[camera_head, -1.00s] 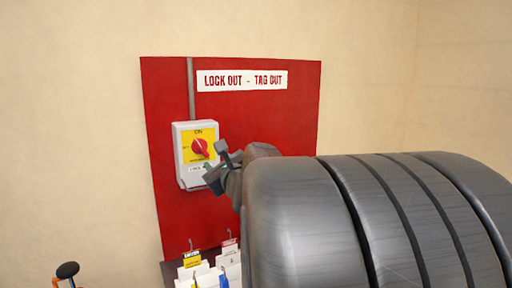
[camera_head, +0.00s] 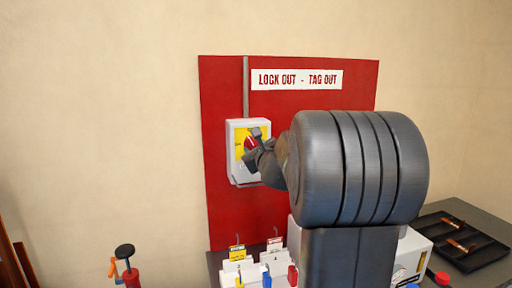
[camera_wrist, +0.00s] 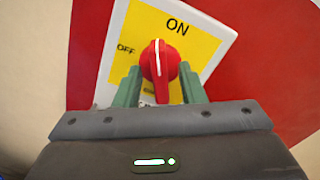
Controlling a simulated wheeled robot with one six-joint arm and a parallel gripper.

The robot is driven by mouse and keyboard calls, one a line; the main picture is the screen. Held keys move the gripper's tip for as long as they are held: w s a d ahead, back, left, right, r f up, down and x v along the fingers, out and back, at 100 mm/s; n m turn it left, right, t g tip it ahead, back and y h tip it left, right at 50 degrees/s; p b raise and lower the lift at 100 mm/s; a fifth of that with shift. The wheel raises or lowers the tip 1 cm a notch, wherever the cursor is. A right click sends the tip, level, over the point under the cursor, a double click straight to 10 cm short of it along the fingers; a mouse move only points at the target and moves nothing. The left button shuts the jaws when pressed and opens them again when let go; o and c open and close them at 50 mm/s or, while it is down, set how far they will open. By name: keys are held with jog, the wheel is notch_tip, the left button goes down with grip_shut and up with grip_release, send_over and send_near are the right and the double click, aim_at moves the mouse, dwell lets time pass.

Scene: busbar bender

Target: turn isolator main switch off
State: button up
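The isolator main switch is a white box (camera_head: 235,167) with a yellow plate on the red board. Its red knob (camera_wrist: 160,65) shows in the wrist view, with its white line pointing up, near the ON label (camera_wrist: 177,27). The OFF label (camera_wrist: 126,49) is at the knob's left. My gripper (camera_wrist: 160,85) is open, with one green finger on each side of the knob's lower part. I cannot tell whether the fingers touch it. In the head view my gripper (camera_head: 257,148) covers part of the knob and plate.
The red lock out board (camera_head: 222,215) stands against the beige wall. Below it are white tag holders (camera_head: 250,272). A black tray (camera_head: 480,250) lies on the table at the right. A red tool with a black knob (camera_head: 130,275) stands at lower left.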

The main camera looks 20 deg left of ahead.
jog(key=shift+w, duration=0.1)
jog(key=shift+c, duration=0.5)
grip_shut()
jog(key=shift+a+n+b, duration=0.1)
jog(key=shift+n+b, duration=0.25)
jog(key=shift+n, duration=0.05)
jog(key=n+b, duration=0.6)
jog(key=n, duration=0.5)
jog(key=shift+f+b, duration=0.1)
jog(key=shift+b, duration=0.3)
jog(key=shift+n, duration=0.4)
